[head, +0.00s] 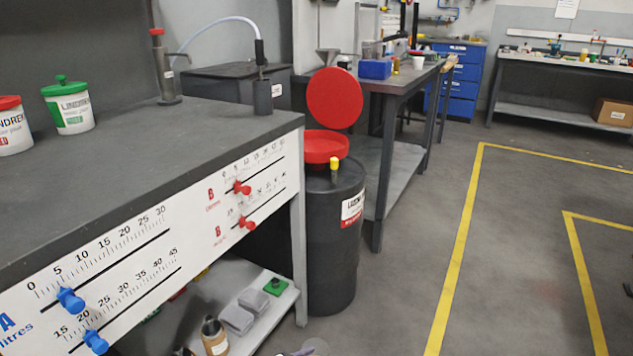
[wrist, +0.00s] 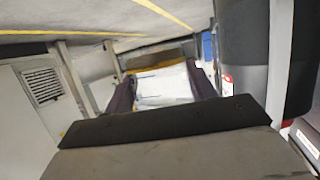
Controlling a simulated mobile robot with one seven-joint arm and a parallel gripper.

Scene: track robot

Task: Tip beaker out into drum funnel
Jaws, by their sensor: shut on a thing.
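In the wrist view my gripper (wrist: 163,92) has its two dark fingers on either side of a pale, whitish beaker (wrist: 165,83) with a yellowish edge. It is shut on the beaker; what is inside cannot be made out. In the head view the red drum funnel (head: 325,147) sits on top of a black drum (head: 333,245). Its round red lid (head: 334,98) stands up open behind it. The dark drum (wrist: 248,45) also shows at the right of the wrist view. The beaker cannot be made out in the head view.
A grey bench (head: 130,170) with blue and red sliders on its front fills the left. A lower shelf (head: 255,325) under it holds small containers. A second bench (head: 395,80) stands behind the drum. The floor right of the drum is open, with yellow lines.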

